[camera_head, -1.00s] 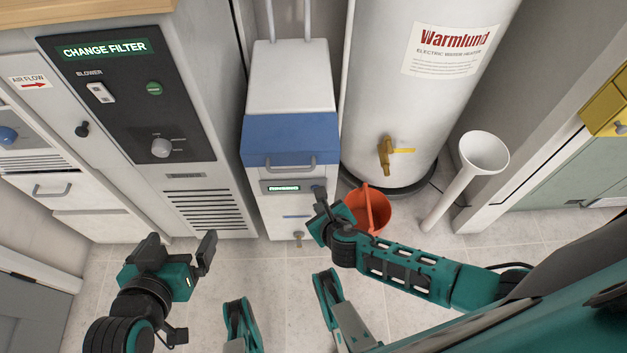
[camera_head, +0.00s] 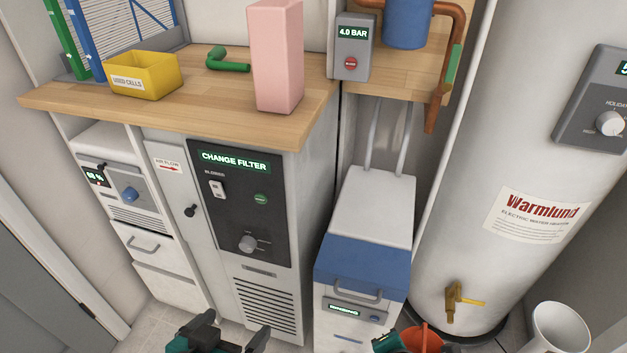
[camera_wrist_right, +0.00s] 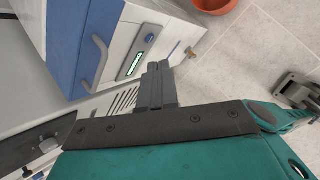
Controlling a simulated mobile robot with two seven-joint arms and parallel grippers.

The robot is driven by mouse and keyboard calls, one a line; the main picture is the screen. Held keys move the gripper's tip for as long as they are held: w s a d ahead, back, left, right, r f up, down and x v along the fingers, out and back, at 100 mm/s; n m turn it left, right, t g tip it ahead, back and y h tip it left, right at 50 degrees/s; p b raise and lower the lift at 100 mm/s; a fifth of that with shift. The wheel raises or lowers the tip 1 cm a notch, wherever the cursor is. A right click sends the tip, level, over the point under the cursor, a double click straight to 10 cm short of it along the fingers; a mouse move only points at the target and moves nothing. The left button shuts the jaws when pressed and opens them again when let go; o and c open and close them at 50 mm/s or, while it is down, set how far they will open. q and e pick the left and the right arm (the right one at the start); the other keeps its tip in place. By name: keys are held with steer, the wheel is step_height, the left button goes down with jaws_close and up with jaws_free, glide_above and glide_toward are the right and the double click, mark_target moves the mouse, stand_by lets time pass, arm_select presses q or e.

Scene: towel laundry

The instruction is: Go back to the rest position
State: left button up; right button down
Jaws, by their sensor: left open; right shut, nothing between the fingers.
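My left gripper (camera_head: 230,336) shows at the bottom edge of the head view, open and empty, in front of the cabinet with the vent slats. My right gripper (camera_wrist_right: 158,82) is shut with nothing in it in the right wrist view. It points towards the white unit with the blue lid (camera_wrist_right: 75,45), and a gap to the unit cannot be judged. In the head view only a teal bit of my right arm shows at the bottom, beside the orange bucket (camera_head: 424,338).
The "CHANGE FILTER" cabinet (camera_head: 270,300) and blue-lidded unit (camera_head: 360,264) stand ahead. The white water heater (camera_head: 455,190) with its brass tap is at right, near a white funnel pipe (camera_head: 560,326). A wooden counter (camera_head: 200,112) holds a yellow bin (camera_head: 143,75) and a pink block (camera_head: 276,60).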

steer(key=s+d+r+m+g+y, duration=0.1)
steer(key=s+d+r+m+g, duration=0.15)
steer(key=s+r+m, duration=0.6)
steer(key=s+d+r+m+g+y, duration=0.1)
steer(key=s+d+r+m, duration=0.3)
steer(key=m, duration=0.9)
steer(key=w+a+f+n+t+y, duration=0.1)
steer(key=w+a+f+t+y, duration=0.25)
steer(key=w+a+t, duration=0.5)
arm_select(q)
steer(key=s+a+r+y+p, duration=0.1)
steer(key=a+r+p, duration=0.3)
steer(key=p, duration=0.9)
steer(key=shift+s+a+r+p, duration=0.15)
steer(key=shift+s+r+p, duration=0.35)
steer(key=shift+r, duration=0.75)
arm_select(e)
steer(key=d+r+g+h, duration=0.1)
steer(key=d+r, duration=0.3)
steer(key=r, duration=0.5)
steer(key=shift+d+r+g+h, duration=0.2)
steer(key=shift+g+h, duration=0.1)
steer(key=shift+h, duration=0.15)
arm_select(q)
steer(key=shift+s, duration=0.1)
arm_select(e)
steer(key=shift+w, duration=0.1)
